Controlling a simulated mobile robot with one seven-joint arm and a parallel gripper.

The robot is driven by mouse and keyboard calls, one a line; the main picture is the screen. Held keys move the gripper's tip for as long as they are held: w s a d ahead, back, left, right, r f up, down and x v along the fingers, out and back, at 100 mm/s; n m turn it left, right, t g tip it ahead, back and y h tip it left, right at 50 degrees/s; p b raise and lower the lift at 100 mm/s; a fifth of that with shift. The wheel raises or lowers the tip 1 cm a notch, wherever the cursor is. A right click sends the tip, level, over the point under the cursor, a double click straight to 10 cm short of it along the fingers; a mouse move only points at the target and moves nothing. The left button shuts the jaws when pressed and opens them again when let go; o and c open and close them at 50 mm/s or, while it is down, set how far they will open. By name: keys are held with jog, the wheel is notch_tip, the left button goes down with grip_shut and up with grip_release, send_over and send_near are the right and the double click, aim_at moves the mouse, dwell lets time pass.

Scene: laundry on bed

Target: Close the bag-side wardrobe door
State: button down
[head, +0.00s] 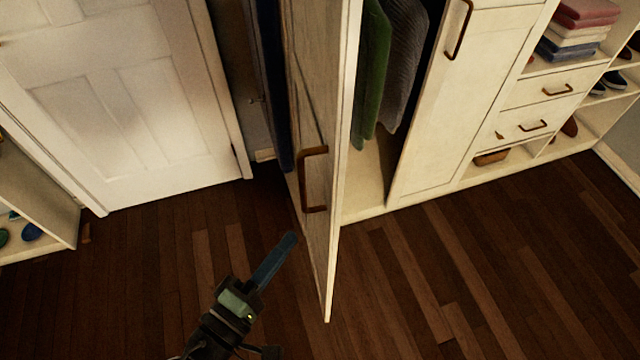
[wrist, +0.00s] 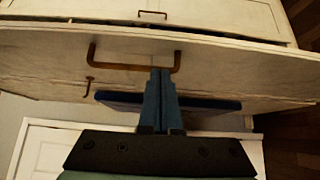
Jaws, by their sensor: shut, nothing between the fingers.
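A cream wardrobe door (head: 326,250) stands wide open, jutting out toward me nearly edge-on. Its brown bar handle (head: 314,180) is on the left face. My gripper (head: 293,238) is shut and empty, its blue fingers pointing up toward that face, below the handle in the head view. In the wrist view the door (wrist: 230,65) spans the picture, and the shut fingers (wrist: 160,75) overlap the right end of the handle (wrist: 130,67). I cannot tell whether they touch. Green and grey clothes (head: 375,75) hang in the open compartment. No bag is clearly identifiable.
A closed wardrobe door (head: 430,130) and drawers (head: 550,90) stand right of the opening. A white panelled room door (head: 120,100) is at left, near a low shelf (head: 40,200) with shoes. Dark blue cloth (head: 272,80) hangs behind the open door. Wooden floor (head: 480,270) is clear.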

aim_at(328, 190)
jog(key=p+x, duration=0.1)
jog(key=x, duration=0.8)
jog(key=shift+r+p, duration=0.1)
jog(key=shift+p, duration=0.25)
jog(key=shift+d, duration=0.1)
